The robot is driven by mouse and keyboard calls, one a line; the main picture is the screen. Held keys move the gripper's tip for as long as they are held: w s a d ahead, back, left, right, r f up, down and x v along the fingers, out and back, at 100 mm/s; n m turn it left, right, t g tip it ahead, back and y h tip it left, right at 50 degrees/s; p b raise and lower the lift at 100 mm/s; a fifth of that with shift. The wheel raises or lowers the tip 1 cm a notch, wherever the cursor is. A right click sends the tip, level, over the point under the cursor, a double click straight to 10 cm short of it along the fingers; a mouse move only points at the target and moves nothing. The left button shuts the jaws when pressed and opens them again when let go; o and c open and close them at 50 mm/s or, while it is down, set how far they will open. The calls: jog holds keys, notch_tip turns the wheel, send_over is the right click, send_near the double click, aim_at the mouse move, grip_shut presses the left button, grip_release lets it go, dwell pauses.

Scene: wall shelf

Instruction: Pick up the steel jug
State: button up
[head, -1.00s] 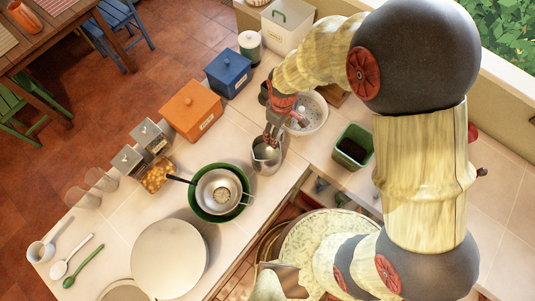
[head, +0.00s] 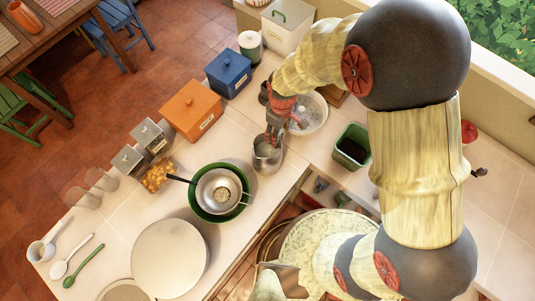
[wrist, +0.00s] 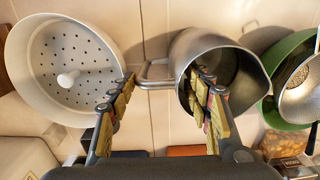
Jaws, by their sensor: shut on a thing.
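The steel jug (head: 267,158) is upright at the counter's inner edge in the head view, its mouth up. In the wrist view the jug (wrist: 235,62) is at centre right, with its handle (wrist: 154,76) pointing left. My gripper (head: 272,140) is at the jug's top. In the wrist view my gripper (wrist: 163,76) has one finger inside the mouth and the other beyond the handle's outer side, so it is shut across the handle and near wall. I cannot tell whether the jug's base touches the counter.
A white strainer bowl (wrist: 65,65) stands close left of the jug in the wrist view. A green bowl with a sieve (head: 217,193), an orange box (head: 190,110) and a dark green pot (head: 352,146) are around it. The counter's edge is close by.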

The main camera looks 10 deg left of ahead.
jog(key=c, duration=0.6)
grip_shut()
jog(key=shift+w+r, duration=0.1)
jog(key=shift+r, duration=0.1)
jog(key=shift+r, duration=1.45)
jog(key=s+d+r, duration=0.3)
jog(key=s+r, duration=0.6)
jog(key=s, duration=0.4)
jog(key=shift+s+r, duration=0.3)
jog(key=shift+r, duration=0.05)
jog(key=shift+s, duration=0.1)
